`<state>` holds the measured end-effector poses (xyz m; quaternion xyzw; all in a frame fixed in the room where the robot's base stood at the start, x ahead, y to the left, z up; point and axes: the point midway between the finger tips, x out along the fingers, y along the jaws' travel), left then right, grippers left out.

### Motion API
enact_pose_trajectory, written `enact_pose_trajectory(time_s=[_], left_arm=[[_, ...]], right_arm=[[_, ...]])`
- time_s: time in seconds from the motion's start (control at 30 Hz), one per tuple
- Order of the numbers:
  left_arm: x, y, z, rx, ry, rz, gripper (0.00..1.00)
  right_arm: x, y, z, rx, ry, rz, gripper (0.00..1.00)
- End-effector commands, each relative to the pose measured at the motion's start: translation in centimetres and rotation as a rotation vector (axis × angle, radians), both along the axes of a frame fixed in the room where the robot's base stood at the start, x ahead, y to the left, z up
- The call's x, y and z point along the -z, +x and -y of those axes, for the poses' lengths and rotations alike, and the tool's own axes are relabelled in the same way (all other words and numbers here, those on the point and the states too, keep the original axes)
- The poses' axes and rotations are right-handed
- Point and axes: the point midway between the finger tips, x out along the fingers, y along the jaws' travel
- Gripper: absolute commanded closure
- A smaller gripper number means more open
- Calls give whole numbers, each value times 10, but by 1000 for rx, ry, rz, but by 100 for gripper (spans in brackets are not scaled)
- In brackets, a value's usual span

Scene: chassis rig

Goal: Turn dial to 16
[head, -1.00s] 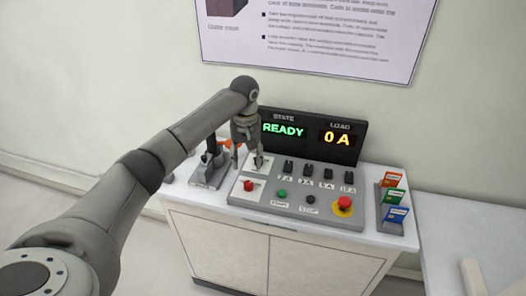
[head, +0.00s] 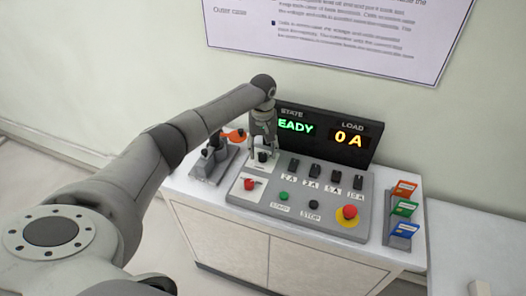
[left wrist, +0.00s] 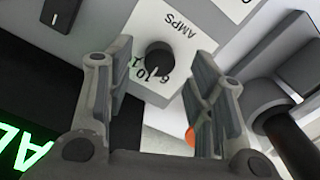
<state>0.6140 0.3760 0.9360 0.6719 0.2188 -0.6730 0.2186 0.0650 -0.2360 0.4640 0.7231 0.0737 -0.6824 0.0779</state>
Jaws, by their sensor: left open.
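The dial is a small black round knob (left wrist: 160,60) on a white plate marked AMPS (left wrist: 190,30) in the left wrist view. The numbers 10 and 6 show beside it; other markings are partly hidden. In the head view the dial (head: 263,156) sits at the upper left of the grey control panel (head: 300,215). My left gripper (left wrist: 160,95) is open, with its two fingers on either side of the dial in the picture. I cannot tell whether they touch it. The same gripper (head: 264,150) points down over the dial in the head view. My right gripper is not in view.
The display (head: 325,133) reads READY, partly covered by my arm, and 0 A. A card rack (head: 402,215) stands right.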

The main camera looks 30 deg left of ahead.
Motion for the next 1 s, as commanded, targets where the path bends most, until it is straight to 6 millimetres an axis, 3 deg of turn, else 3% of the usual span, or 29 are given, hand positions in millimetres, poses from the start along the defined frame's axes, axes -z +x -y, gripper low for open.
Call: enact_pose_trajectory(time_s=[0.3,0.53,0.9,1.0], left_arm=[[25,0,0,1,0,0,50],[26,0,0,1,0,0,50],[25,0,0,1,1,1,97],[25,0,0,3,0,0,97]], right_arm=[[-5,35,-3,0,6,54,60],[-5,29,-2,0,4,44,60],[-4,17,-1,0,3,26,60],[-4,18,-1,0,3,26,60]])
